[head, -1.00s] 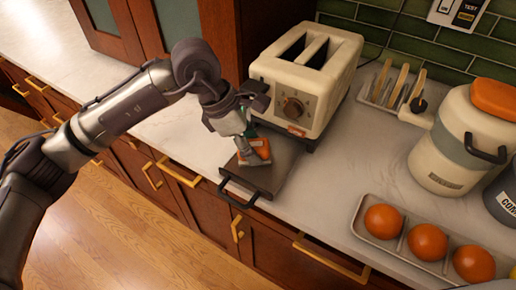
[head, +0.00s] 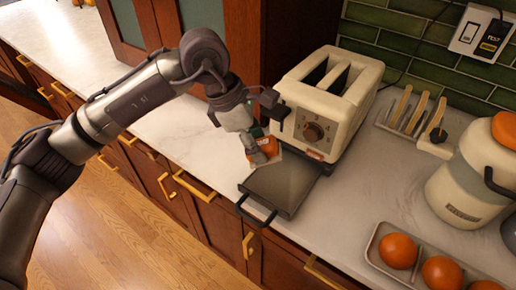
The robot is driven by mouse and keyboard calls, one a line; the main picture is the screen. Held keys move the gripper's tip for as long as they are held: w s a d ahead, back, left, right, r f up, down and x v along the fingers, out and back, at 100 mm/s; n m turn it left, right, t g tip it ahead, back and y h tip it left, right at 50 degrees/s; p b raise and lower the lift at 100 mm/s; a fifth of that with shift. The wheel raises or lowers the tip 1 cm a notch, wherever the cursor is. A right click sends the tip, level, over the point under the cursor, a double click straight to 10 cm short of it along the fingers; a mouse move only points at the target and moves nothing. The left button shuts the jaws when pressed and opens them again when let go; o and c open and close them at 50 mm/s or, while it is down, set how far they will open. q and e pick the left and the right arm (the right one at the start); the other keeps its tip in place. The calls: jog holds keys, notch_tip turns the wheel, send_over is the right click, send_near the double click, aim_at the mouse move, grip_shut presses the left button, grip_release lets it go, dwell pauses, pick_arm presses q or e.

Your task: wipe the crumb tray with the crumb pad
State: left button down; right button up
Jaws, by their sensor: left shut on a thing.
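The crumb tray (head: 285,187) is a flat dark grey tray with a black handle. It sticks out from under the front of the cream toaster (head: 322,100), at the counter's front edge. My left gripper (head: 252,138) is shut on the crumb pad (head: 265,149), an orange block with a grey underside. The pad is at the tray's back left edge, close to the toaster. I cannot tell whether it touches the tray. The gripper hides part of the pad. My right gripper is not in view.
A rack with wooden-handled utensils (head: 415,115) stands right of the toaster, and a cream canister (head: 465,185) stands farther right. A tray of orange fruit (head: 398,250) is at the lower right. A wooden cabinet is behind my left gripper. The counter left of the tray is clear.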

pick_arm(q)
jog(key=shift+s+d+r, duration=0.15)
jog(key=shift+d+r, duration=0.15)
jog(key=shift+r, duration=0.3)
